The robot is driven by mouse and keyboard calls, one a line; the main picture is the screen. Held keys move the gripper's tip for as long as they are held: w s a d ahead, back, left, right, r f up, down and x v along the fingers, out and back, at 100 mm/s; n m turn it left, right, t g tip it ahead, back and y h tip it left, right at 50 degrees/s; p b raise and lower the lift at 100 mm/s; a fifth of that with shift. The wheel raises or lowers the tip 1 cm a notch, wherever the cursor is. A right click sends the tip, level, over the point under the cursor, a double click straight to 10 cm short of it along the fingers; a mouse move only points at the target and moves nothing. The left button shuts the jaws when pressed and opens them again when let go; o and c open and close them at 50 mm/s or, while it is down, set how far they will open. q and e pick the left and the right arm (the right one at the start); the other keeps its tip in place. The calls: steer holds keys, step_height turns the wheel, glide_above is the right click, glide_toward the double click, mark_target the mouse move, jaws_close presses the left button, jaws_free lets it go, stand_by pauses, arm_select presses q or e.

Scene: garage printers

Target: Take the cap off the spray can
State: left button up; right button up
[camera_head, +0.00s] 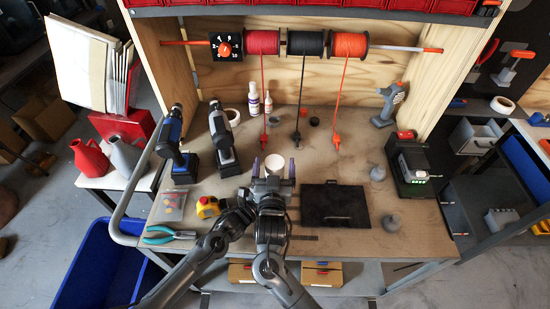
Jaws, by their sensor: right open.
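A white round top (275,163), which looks like the cap of the spray can, shows near the middle of the workbench. The can's body below it is mostly hidden by my grippers. My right gripper (274,172) is open, with one finger to the left of the white top and one to the right. I cannot tell whether the fingers touch it. My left gripper (247,197) comes in from the left, low beside the right one. Its fingers are hidden among the arm links, so its jaws and anything between them cannot be made out.
A black mat (335,205) lies right of my grippers. A yellow tape measure (207,207) and teal pliers (168,235) lie left. Two drills (222,138) stand behind left, with small bottles (254,99) at the back. A printer-like box (411,166) stands right.

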mark_target(275, 158)
steer(key=shift+w+d, duration=0.1)
steer(key=shift+w, duration=1.45)
steer(key=c, duration=1.2)
steer(key=shift+r, duration=0.35)
steer(key=shift+r, duration=0.75)
steer(key=shift+r, duration=0.1)
steer(key=shift+r, duration=1.95)
arm_select(q)
steer(key=o, duration=1.6)
